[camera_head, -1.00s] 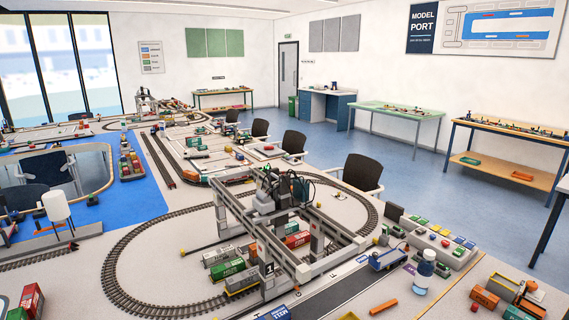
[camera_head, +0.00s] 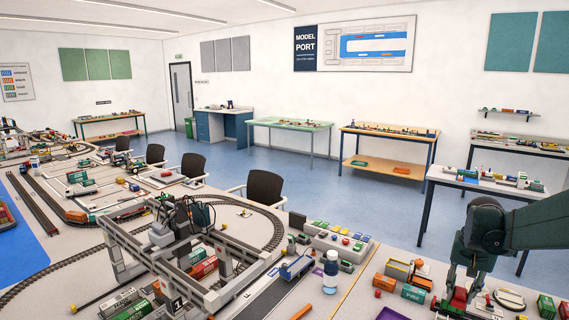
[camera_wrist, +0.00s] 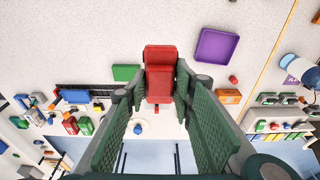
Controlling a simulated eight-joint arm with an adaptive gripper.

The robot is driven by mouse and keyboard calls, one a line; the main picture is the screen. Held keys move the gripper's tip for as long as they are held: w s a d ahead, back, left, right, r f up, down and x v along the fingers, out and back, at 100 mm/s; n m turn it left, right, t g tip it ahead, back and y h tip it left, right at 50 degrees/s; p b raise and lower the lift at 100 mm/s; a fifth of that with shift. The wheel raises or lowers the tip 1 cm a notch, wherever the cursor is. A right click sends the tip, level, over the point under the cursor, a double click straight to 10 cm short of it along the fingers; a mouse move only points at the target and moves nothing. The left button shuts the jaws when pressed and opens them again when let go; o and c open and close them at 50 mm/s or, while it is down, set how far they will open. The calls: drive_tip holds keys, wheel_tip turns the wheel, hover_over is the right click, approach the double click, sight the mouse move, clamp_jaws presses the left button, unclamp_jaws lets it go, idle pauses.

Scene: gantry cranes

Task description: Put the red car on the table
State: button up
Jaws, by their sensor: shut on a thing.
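The red car (camera_wrist: 159,72) shows in the wrist view between the two green padded fingers of my gripper (camera_wrist: 156,92). The fingers are shut on it, and part of it reaches past the fingertips. In the head view my gripper (camera_head: 461,298) is at the lower right, pointing down, with the red car (camera_head: 459,296) between its fingers. The pale speckled table (camera_head: 356,290) lies under and around it. I cannot tell whether the car touches the tabletop or is just above it.
A purple tray (camera_wrist: 214,47), a green block (camera_wrist: 126,72) and an orange container (camera_wrist: 228,97) lie close by. A white bottle (camera_head: 331,270) stands left of my gripper. The gantry crane (camera_head: 175,260) and track are farther left. Bare tabletop shows around the purple tray.

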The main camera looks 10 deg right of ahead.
sight(460, 291)
wheel_tip(460, 291, up, 11)
drive_tip(key=w+a+n, duration=0.2)
drive_tip(key=w+a, duration=0.3)
drive_tip(key=a, duration=0.5)
drive_tip(key=w+a+n, duration=0.3)
drive_tip(key=w+a, duration=0.1)
drive_tip(key=a, duration=0.6)
drive_tip(key=w+a+n, duration=0.2)
drive_tip(key=w+a, duration=0.3)
drive_tip(key=a, duration=0.5)
drive_tip(key=s+a+n+y, duration=0.15)
drive_tip(key=a+n, duration=0.45)
drive_tip(key=a, duration=2.6)
drive_tip(key=s+a+n, duration=0.3)
drive_tip(key=s+a, duration=0.5)
drive_tip(key=a, duration=0.5)
drive_tip(key=s+a+n+y+p, duration=0.1)
drive_tip(key=s+a+n, duration=0.2)
drive_tip(key=s+a, duration=0.75)
drive_tip(key=s+a+n, duration=0.4)
drive_tip(key=s+a, duration=0.2)
drive_tip(key=a, duration=0.8)
wheel_tip(460, 291, down, 26)
drive_tip(key=shift+s+g, duration=0.3)
drive_tip(key=shift+s, duration=0.05)
